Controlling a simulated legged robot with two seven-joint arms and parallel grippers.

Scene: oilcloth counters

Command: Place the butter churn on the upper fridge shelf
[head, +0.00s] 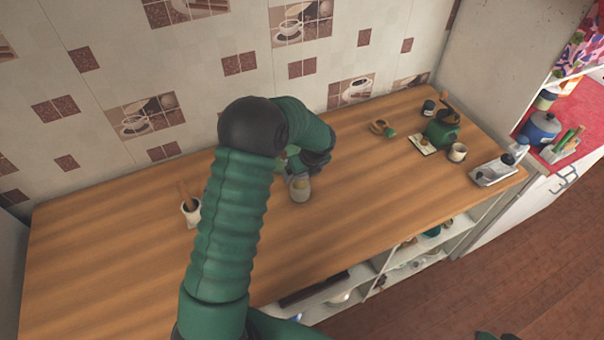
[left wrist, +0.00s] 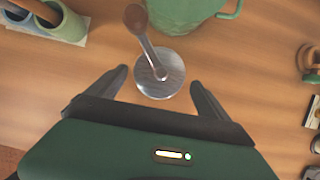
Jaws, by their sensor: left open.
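A round metal-topped object with a crank-like arm and a brownish knob, which looks like the butter churn (left wrist: 158,86), stands on the wooden counter in the left wrist view. My left gripper (left wrist: 158,77) is open, with one dark finger on each side of it; I cannot tell if either touches. In the head view my left arm reaches over the counter and hides most of this area. A small greyish pot shape (head: 299,190) shows below the wrist there; I cannot tell if it is the churn. My right gripper and the upper fridge shelf are not in view.
A green jug (left wrist: 185,14) stands just beyond the churn. A utensil holder (head: 190,209) is to the left. A wooden-handled item (head: 380,128), a green crank mill (head: 441,134), a cup (head: 457,152) and a tray (head: 492,175) are to the right. The counter's left part is clear.

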